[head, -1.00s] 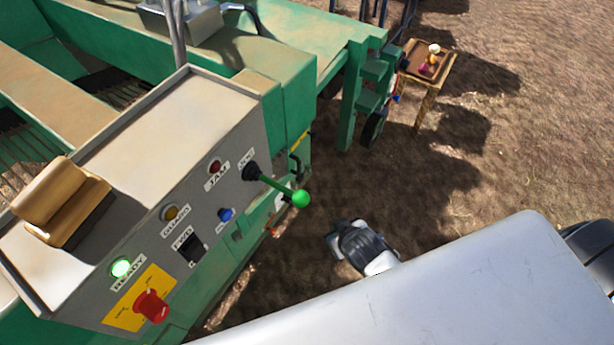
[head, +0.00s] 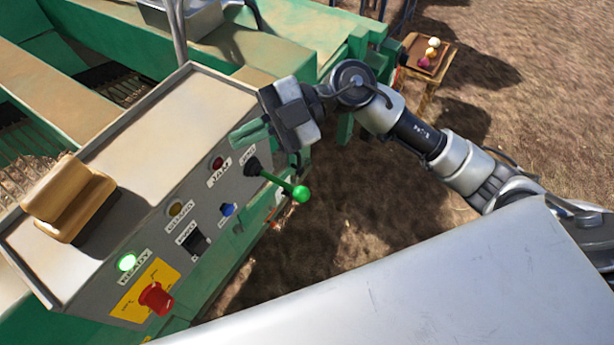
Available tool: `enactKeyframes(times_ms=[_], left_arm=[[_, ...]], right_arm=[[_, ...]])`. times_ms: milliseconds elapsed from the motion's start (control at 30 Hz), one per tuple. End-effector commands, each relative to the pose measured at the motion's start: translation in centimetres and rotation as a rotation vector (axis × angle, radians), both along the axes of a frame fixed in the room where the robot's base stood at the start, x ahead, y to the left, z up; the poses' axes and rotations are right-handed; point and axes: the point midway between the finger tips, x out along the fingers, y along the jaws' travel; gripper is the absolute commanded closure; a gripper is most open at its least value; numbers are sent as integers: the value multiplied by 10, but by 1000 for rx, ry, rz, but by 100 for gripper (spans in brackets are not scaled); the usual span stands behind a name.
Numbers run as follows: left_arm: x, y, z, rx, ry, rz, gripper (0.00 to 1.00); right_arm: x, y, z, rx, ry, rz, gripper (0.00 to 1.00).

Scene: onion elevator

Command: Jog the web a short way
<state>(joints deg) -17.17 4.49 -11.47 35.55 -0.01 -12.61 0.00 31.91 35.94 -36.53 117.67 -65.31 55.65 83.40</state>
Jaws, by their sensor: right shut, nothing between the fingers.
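A grey control panel (head: 150,262) stands on the green machine. It carries a lever with a green knob (head: 301,193), a blue button (head: 228,209), a black switch (head: 197,243) and a red mushroom button (head: 156,298) on a yellow plate. The READY lamp (head: 127,262) glows green; the JAM lamp (head: 217,163) and the amber lamp (head: 176,208) look unlit. The slatted web (head: 22,165) shows at the left inside the machine. My right gripper (head: 236,134) is shut and empty, above the panel's upper right end, apart from the lever. My left gripper is not in view.
A tan block-like holder (head: 70,200) sits on the panel's top. A small wooden table (head: 440,63) with several onions stands on the soil at the upper right. Green frame beams bound the machine; bare ground lies right of the panel.

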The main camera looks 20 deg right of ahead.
Motion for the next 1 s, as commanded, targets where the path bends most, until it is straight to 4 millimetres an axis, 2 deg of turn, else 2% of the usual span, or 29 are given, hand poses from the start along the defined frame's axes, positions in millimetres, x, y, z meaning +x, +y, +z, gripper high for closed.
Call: enactKeyframes(times_ms=[100, 200, 300, 400, 567, 867, 1000], left_arm=[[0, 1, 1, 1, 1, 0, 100], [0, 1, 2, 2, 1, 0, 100], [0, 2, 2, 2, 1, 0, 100], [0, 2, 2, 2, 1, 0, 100], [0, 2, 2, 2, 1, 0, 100], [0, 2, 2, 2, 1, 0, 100], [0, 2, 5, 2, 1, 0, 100]], right_arm=[[1, -33, -27, -421, 0, 88, 100], [9, -71, -42, -730, 34, 74, 100], [16, -103, -46, -955, 72, 23, 100], [21, -125, -46, -1090, 100, -23, 100], [23, -136, -46, -1156, 116, -49, 100], [22, -135, -47, -1153, 117, -45, 100], [20, -131, -57, -1152, 120, -42, 100]])
